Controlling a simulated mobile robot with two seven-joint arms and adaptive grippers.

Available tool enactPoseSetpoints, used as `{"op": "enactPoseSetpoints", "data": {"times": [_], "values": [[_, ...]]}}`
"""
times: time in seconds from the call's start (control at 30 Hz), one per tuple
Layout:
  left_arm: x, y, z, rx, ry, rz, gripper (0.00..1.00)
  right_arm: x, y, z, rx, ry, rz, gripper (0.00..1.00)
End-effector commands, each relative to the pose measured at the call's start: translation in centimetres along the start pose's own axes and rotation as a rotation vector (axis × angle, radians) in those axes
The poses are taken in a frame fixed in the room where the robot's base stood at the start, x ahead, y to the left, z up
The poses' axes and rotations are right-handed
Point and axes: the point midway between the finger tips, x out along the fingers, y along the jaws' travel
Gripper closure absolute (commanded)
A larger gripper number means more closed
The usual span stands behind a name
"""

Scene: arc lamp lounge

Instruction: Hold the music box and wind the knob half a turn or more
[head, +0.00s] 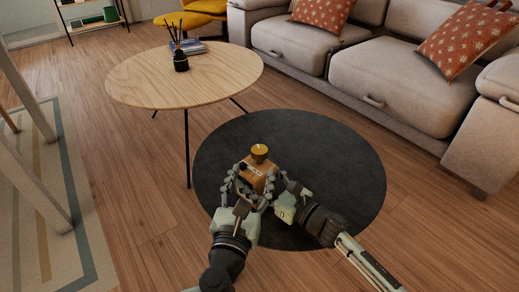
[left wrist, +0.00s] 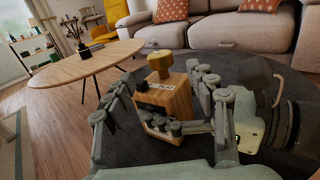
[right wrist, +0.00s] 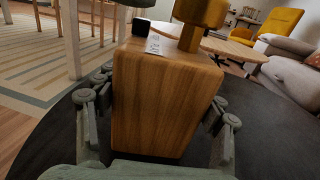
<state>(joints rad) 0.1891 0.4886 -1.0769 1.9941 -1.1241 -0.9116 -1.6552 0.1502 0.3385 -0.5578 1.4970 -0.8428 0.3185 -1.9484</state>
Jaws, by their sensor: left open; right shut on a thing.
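The music box (head: 257,180) is a small wooden box with a yellow knob (head: 259,153) standing on its top. In the left wrist view the box (left wrist: 176,98) shows a black button and a small label beside the knob (left wrist: 160,63). My right gripper (head: 273,187) is shut on the box's body, holding it upright. In the right wrist view, the box (right wrist: 165,100) sits between the fingers on both sides. My left gripper (head: 242,188) is open, its fingers beside the box and below the knob. The knob is free of both grippers. The box's underside is hidden.
A round wooden table (head: 130,83) with a reed diffuser (head: 180,60) and books stands at back left. A grey sofa (head: 375,80) stands at back right. Wooden legs (head: 30,165) are at far left.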

Motion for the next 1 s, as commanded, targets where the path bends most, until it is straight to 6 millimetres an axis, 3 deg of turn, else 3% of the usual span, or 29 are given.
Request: {"op": "enactPoseSetpoints", "data": {"times": [0.2, 0.43, 0.6, 0.87, 1.0], "values": [[4.7, 0.1, 0.1, 0.002, -0.003, 0.003, 0.44, 0.0, 0.1, 0.0, 0.001, 0.0, 0.001, 0.8], [8.3, 0.1, 0.0, 0.002, -0.001, 0.002, 0.44, 0.0, 0.1, 0.0, 0.001, 0.0, 0.001, 0.8], [9.4, 0.1, 0.0, 0.001, 0.0, 0.001, 0.44, 0.0, 0.1, 0.0, 0.001, 0.0, 0.001, 0.8], [9.5, 0.1, 0.0, 0.0, 0.001, 0.002, 0.44, 0.0, 0.1, 0.0, 0.001, 0.0, 0.001, 0.8], [9.5, 0.1, 0.0, 0.001, 0.001, 0.002, 0.57, 0.0, 0.1, 0.0, 0.0, 0.0, 0.001, 0.8]]}}
